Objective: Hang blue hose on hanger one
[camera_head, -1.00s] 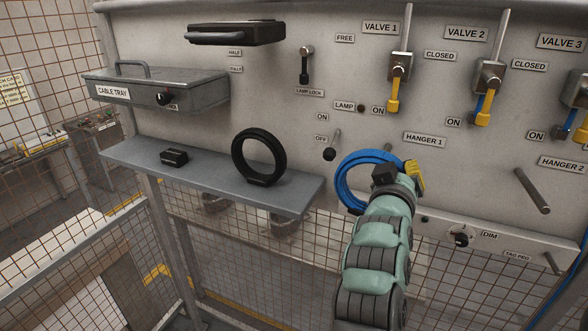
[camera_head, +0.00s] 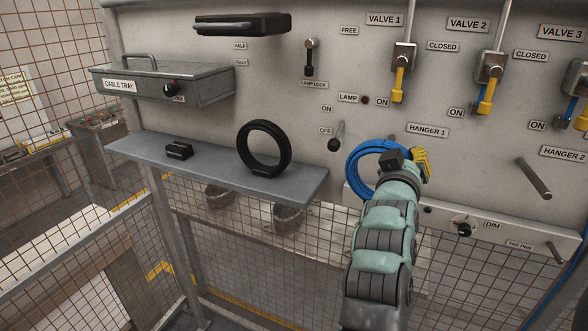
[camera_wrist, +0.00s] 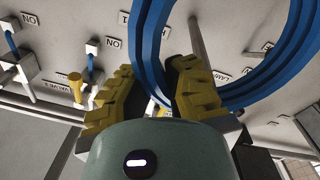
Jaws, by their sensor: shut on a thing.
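The blue hose (camera_head: 362,165) is a coiled ring in front of the panel, below and left of the HANGER 1 label (camera_head: 428,130). My gripper (camera_wrist: 155,70) is shut on the hose, with its yellow fingers on either side of the strands. In the head view one yellow finger (camera_head: 421,162) shows right of the coil. In the wrist view the hose loop (camera_wrist: 150,40) spreads up and right, and a grey peg (camera_wrist: 200,45) appears within its outline. I cannot tell whether the peg passes through the loop. Hanger one's peg is mostly hidden in the head view.
A grey shelf (camera_head: 225,178) with a black ring (camera_head: 264,150) juts out left of my arm. The lamp switch (camera_head: 337,136) is close to the coil's upper left. The HANGER 2 peg (camera_head: 534,178) sticks out at right. Valve levers (camera_head: 399,75) are above.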

